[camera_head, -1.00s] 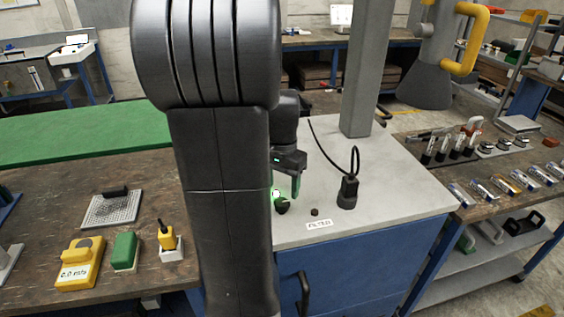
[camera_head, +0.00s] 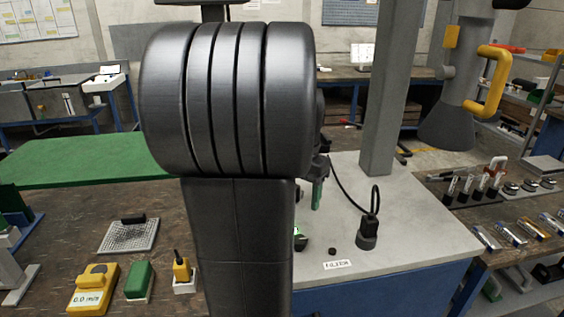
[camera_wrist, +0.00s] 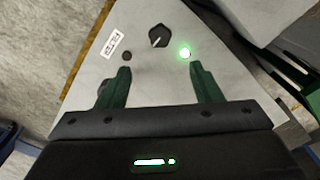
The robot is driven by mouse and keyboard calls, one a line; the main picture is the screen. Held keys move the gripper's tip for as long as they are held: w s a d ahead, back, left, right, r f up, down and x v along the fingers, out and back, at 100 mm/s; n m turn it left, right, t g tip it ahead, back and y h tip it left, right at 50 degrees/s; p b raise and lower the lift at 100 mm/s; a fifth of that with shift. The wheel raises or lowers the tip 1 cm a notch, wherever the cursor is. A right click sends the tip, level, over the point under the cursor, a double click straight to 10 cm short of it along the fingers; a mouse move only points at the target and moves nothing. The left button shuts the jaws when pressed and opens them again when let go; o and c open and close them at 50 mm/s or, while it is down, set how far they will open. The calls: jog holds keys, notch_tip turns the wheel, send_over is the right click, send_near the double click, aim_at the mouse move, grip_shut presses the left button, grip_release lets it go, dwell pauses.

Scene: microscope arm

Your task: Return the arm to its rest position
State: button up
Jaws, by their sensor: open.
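My gripper (camera_wrist: 160,82) is open and empty in the wrist view, its two green fingers spread wide above a light grey bench top (camera_wrist: 85,85). A black knob (camera_wrist: 158,37), a lit green lamp (camera_wrist: 185,52) and a small dark button (camera_wrist: 127,56) lie beyond the fingertips, apart from them. In the head view one green finger of my gripper (camera_head: 317,194) shows beside my large arm link, which hides most of the gripper. The knob (camera_head: 301,242) shows partly behind my arm.
A grey hood with a yellow handle (camera_head: 447,122) hangs at right. Tools lie on the right bench. A yellow meter (camera_head: 93,290) and a green block (camera_head: 139,280) stand at left.

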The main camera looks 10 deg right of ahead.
notch_tip(320, 180, down, 13)
jog(key=shift+f, duration=0.2)
dwell(0.3)
jog(key=shift+r, duration=0.15)
